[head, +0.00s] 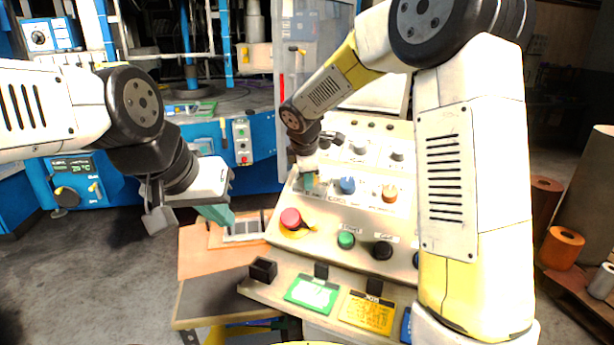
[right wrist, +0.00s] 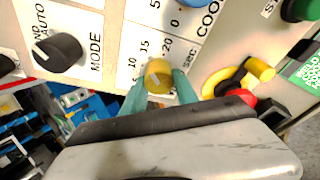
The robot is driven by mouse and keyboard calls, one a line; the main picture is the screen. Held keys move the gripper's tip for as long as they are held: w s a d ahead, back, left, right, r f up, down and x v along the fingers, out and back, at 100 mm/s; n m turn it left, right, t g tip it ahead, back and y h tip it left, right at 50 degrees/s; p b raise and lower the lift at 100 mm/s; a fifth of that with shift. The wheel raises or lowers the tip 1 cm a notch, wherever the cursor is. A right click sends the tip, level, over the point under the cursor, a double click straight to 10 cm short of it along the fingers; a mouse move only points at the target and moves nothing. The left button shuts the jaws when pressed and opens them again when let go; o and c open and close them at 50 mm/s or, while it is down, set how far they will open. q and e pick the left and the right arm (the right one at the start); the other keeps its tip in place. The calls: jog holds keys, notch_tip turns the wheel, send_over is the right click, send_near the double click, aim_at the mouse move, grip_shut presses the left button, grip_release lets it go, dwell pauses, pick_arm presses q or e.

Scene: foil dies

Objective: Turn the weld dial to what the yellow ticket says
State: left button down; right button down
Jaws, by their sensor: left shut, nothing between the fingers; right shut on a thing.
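The yellow dial (right wrist: 158,76) sits on the pale control panel (head: 328,215), beside a printed scale with 10, 15 and 20 and the letters SEC. My right gripper (right wrist: 160,88) is shut around it, one teal finger on each side. In the head view my right gripper (head: 309,181) is at the panel's left and hides the dial. The dial's exact setting is unclear. The yellow ticket (head: 366,312) stands on the ledge below the panel; its writing is too small to read. My left gripper (head: 216,214) is shut and empty, left of the panel.
A blue knob (head: 347,185) and an orange knob (head: 389,193) are right of the held dial. A black MODE knob (right wrist: 58,50) is nearby. Below are a red stop button (head: 291,218) and a green button (head: 346,240). A green ticket (head: 312,292) stands beside the yellow one.

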dwell(0.4)
jog(key=c, duration=0.9)
grip_release()
jog(key=shift+c, duration=0.2)
jog(key=v, duration=0.8)
